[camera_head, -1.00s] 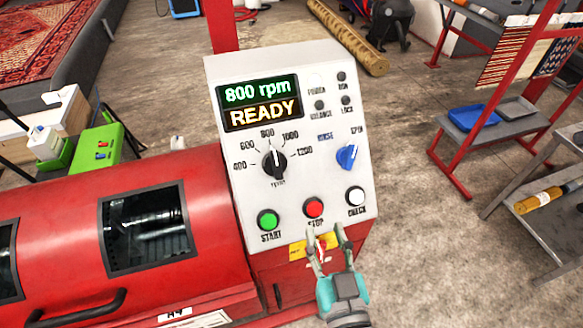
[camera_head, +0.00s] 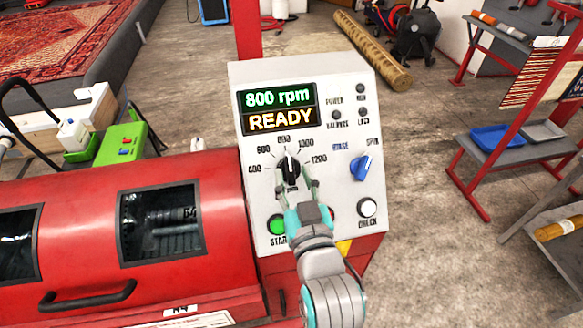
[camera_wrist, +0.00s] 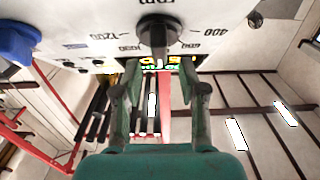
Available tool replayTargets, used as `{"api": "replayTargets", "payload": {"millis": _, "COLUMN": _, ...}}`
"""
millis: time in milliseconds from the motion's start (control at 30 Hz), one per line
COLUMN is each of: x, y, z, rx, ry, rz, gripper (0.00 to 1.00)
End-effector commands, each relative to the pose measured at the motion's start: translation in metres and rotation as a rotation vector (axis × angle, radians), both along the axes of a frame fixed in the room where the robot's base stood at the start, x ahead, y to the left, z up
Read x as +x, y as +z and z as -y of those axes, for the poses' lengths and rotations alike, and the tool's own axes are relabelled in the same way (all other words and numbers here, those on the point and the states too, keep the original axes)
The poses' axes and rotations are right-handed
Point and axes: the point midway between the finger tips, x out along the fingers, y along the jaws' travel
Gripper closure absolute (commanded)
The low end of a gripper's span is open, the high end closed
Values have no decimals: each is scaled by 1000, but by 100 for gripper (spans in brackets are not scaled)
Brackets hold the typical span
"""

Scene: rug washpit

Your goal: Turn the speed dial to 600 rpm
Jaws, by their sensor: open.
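The black speed dial (camera_head: 289,165) is on the white control panel (camera_head: 355,100), with marks 400, 600, 800, 1000 and 1200 around it. Its pointer is up at 800. The display (camera_head: 278,108) reads "800 rpm" and "READY". My gripper (camera_head: 296,188) is at the lower part of the dial in the head view, fingers apart. In the wrist view the dial (camera_wrist: 158,32) is just beyond and between the open fingertips (camera_wrist: 152,72); I cannot tell whether they touch it. My gripper and arm partly hide the start button (camera_head: 277,224) and most of the stop button.
The blue rinse/spin knob (camera_head: 360,168) is right of the dial, with the white check button (camera_head: 367,207) below it. The red machine drum housing (camera_head: 90,215) is at left. Blue and grey trays sit on a red rack (camera_head: 470,205) at right.

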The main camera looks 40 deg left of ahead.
Motion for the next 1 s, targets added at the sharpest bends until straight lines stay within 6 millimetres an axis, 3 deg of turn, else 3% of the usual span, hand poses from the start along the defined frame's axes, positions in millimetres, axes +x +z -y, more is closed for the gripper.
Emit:
{"api": "replayTargets", "payload": {"millis": 200, "x": 15, "y": 0, "z": -17, "rx": 0, "ry": 0, "rz": 0, "gripper": 58}}
{"api": "replayTargets", "payload": {"millis": 567, "x": 18, "y": 0, "z": -21, "rx": -1, "ry": -1, "rz": 1, "gripper": 58}}
{"api": "replayTargets", "payload": {"millis": 600, "x": 18, "y": 0, "z": -21, "rx": -1, "ry": -1, "rz": 1, "gripper": 61}}
{"api": "replayTargets", "payload": {"millis": 767, "x": 18, "y": 0, "z": -21, "rx": -1, "ry": -1, "rz": 1, "gripper": 100}}
{"api": "replayTargets", "payload": {"millis": 1000, "x": 18, "y": 0, "z": -21, "rx": -2, "ry": 2, "rz": 2, "gripper": 100}}
